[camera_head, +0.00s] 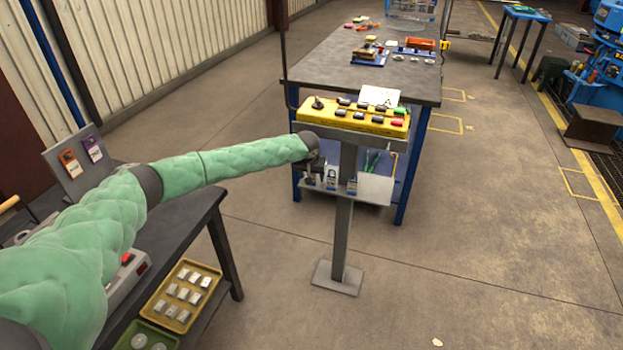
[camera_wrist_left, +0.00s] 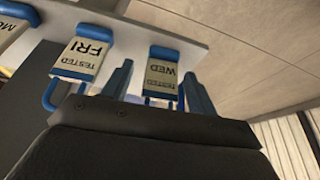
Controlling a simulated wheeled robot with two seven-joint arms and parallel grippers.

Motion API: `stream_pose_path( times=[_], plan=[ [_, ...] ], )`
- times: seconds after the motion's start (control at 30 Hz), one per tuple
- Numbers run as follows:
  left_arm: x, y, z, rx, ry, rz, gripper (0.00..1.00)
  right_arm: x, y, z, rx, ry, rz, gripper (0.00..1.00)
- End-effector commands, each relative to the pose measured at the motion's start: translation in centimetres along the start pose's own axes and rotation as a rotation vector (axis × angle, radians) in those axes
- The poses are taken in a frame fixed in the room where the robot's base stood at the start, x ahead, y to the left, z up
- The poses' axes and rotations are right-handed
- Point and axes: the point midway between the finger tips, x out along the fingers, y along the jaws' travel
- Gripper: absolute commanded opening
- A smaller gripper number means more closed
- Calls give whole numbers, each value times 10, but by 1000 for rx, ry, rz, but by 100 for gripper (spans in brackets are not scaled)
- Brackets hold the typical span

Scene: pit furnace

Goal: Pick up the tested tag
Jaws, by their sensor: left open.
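Several white tested tags with blue trim are in a row along a pale plate in the left wrist view. One reads TESTED WED (camera_wrist_left: 163,74), one TESTED FRI (camera_wrist_left: 83,55), and a third (camera_wrist_left: 10,28) is cut off at the left edge. My left gripper (camera_wrist_left: 160,80) is open and empty, its fingers on either side of the WED tag's lower part. I cannot tell if they touch it. In the head view my left gripper (camera_head: 311,172) is at the stand below the yellow control box (camera_head: 353,118), beside small tags (camera_head: 332,177). Their lettering is unreadable there.
The stand's grey post (camera_head: 343,235) rises from a floor plate. A workbench (camera_head: 345,62) is close behind. At lower left a dark table (camera_head: 185,222) holds a yellow tray (camera_head: 160,306) and a tag board (camera_head: 78,165).

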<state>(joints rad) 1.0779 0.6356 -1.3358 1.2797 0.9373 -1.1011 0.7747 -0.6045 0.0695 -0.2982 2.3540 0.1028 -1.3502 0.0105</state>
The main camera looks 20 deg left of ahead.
Motion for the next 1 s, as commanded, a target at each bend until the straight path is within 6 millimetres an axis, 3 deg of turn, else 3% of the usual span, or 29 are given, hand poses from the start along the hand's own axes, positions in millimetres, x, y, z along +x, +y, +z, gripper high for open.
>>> stream_pose_path(
  times=[0.3,0.53,0.83,1.0],
  plan=[
    [5,0,1,0,0,0,56,-3,5,0,5,-8,10,0],
    [5,0,1,0,0,0,11,-3,2,0,3,-7,5,0],
    [4,0,0,0,0,0,11,-3,1,-1,1,-5,3,0],
    [-8,0,-5,-1,1,2,11,1,0,-2,2,5,-2,0]
  ],
)
